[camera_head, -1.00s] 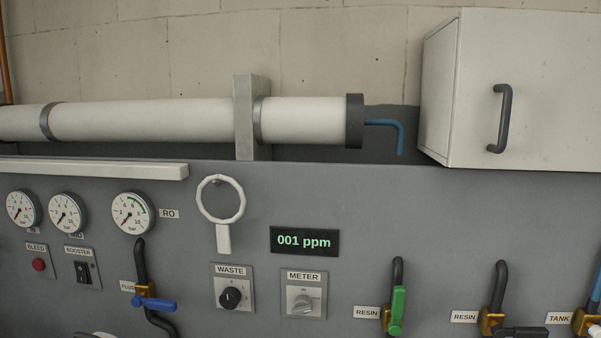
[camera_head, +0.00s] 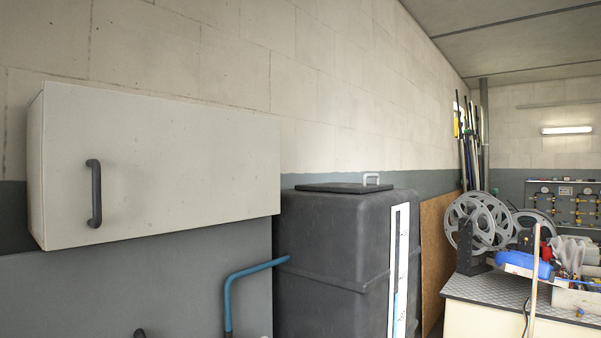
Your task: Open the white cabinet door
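The white cabinet (camera_head: 180,165) hangs on the wall at the left of the head view. Its front door looks closed. A dark vertical bar handle (camera_head: 95,193) is fixed near the door's left edge. Neither of my grippers shows in this view, so I cannot see whether they are open or shut.
A large dark tank (camera_head: 335,250) with a lid stands right of the cabinet. A blue pipe (camera_head: 229,300) runs to it below the cabinet. Long poles (camera_head: 468,150) lean in the far corner.

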